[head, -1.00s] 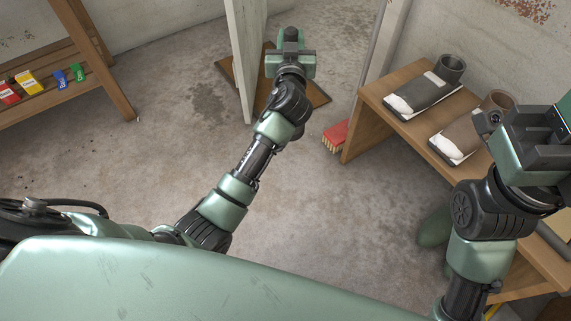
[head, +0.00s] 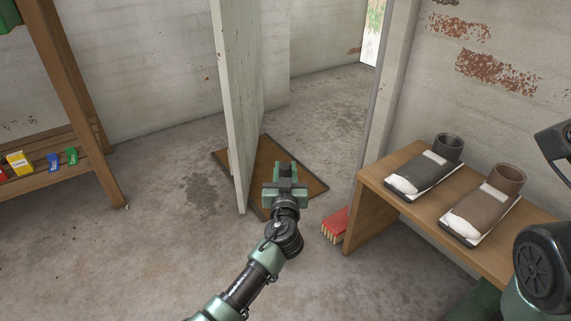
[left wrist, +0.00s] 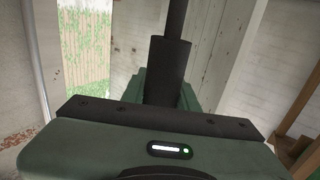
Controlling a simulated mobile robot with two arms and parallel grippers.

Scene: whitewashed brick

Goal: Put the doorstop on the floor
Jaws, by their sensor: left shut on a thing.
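My left gripper (head: 285,185) is in the middle of the head view, in front of the brown doormat and to the right of the open door's edge. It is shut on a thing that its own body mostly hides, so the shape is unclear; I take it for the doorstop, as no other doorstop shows. The left wrist view shows my gripper's green housing with a dark upright piece above it. The floor (head: 165,250) is bare grey concrete. My right arm is at the right edge of the head view, its gripper outside the picture.
The pale door (head: 232,100) stands open over the doormat (head: 305,185). A red brush (head: 335,224) lies beside a wooden bench (head: 400,215) carrying two boots on trays. A wooden shelf (head: 85,125) with small packets stands at the left. Floor at the left is clear.

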